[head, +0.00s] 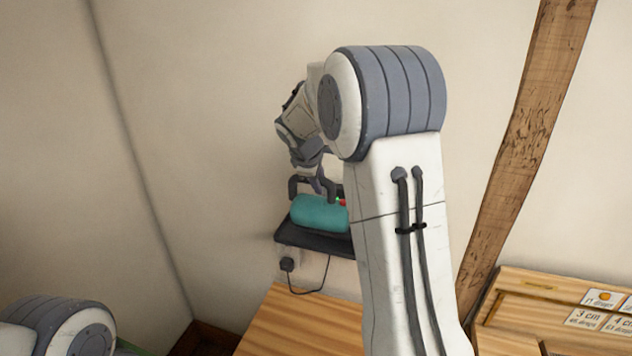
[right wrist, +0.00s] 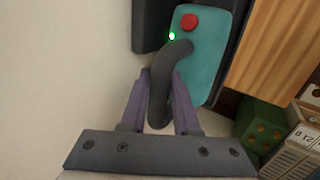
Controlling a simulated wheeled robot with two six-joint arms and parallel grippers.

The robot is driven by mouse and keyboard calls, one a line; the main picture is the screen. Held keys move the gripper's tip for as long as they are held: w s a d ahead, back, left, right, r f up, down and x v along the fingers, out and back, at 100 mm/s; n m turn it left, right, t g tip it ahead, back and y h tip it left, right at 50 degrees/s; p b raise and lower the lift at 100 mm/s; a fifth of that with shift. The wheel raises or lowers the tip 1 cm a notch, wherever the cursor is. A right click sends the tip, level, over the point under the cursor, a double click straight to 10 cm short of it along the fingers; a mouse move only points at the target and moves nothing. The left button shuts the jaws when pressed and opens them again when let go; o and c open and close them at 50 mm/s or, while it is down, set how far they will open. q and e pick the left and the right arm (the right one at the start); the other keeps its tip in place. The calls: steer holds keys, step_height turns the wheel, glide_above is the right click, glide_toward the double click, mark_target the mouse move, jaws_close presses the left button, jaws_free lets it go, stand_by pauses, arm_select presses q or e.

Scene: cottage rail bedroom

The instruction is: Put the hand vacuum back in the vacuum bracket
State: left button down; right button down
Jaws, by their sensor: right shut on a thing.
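The hand vacuum (head: 318,213) has a teal body and a dark handle. In the head view it lies level, directly over the dark vacuum bracket (head: 312,241) on the wall; I cannot tell a gap between them. My right gripper (head: 318,184) comes from above and is shut on the handle. In the right wrist view its two purple fingers (right wrist: 160,88) clasp the handle of the teal vacuum (right wrist: 207,62), which shows a red button and a lit green light. The dark bracket (right wrist: 150,22) shows behind it. My arm hides the vacuum's right end.
A cable runs from the bracket to a wall plug (head: 287,264). A wooden top (head: 290,322) lies below. A wooden unit with number cards (head: 603,300) stands at right, near a slanted beam (head: 525,150). A green box (right wrist: 261,124) shows in the right wrist view.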

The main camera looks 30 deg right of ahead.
mark_target(320, 197)
steer(key=shift+w+d, duration=0.45)
steer(key=shift+d, duration=0.1)
steer(key=shift+a+f+b, duration=0.1)
steer(key=shift+f+b, duration=1.05)
steer(key=shift+f, duration=0.35)
steer(key=c, duration=0.6)
jaws_free()
steer(key=shift+f, duration=0.1)
steer(key=shift+s+f, duration=0.1)
